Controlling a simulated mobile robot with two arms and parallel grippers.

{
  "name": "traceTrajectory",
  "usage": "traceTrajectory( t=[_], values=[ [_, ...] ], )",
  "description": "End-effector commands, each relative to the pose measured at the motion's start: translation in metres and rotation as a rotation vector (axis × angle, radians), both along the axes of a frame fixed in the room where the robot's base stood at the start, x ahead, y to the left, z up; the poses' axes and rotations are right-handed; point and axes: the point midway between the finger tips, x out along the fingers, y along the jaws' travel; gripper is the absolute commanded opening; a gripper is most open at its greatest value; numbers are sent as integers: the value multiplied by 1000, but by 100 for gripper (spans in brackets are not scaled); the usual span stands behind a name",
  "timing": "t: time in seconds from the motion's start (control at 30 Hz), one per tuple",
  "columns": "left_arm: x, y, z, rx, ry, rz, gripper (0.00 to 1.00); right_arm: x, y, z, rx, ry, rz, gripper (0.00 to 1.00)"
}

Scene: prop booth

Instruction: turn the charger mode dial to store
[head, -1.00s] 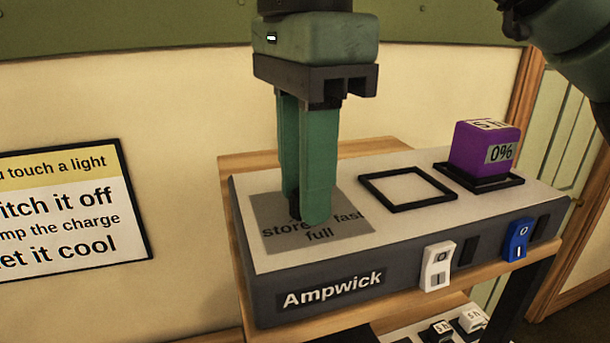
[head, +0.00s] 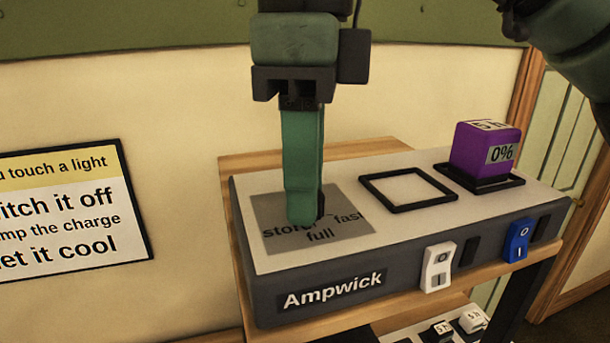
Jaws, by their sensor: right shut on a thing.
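The charger (head: 410,248) is a long grey box with a pale top and an "Ampwick" label. A grey panel (head: 268,238) on its left top reads "store", "full" and "fast". My right gripper (head: 306,215) points straight down over this panel and is shut. The mode dial is hidden behind the fingers, so where it points cannot be told. A dark bit shows beside the right fingertip. My left gripper is not in view.
A purple battery (head: 484,152) showing "0%" sits in the right black frame; the left frame (head: 407,188) is empty. A white switch (head: 438,266) and a blue switch (head: 516,240) are on the front. A wooden shelf (head: 330,322) carries the charger.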

Motion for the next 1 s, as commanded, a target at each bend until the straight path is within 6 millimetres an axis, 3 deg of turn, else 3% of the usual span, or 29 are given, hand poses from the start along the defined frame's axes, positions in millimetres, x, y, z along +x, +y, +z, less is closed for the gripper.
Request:
traceTrajectory(
  t=[0.37, 0.4, 0.47, 0.5, 0.83, 1.0],
  values=[
    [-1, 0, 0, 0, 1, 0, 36, 0, -1, 1, 0, -1, -5, 0],
    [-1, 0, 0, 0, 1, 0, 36, 0, -1, 1, 0, -1, -5, 29],
    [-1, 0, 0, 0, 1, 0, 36, 0, -1, 1, 0, -1, -5, 46],
    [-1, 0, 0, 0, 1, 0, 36, 0, 0, 1, 0, -1, -5, 49],
    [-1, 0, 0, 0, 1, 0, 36, 0, 0, 2, 0, -1, -4, 49],
    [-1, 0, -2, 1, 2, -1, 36, 0, 0, 18, -1, -3, -7, 49]
  ],
)
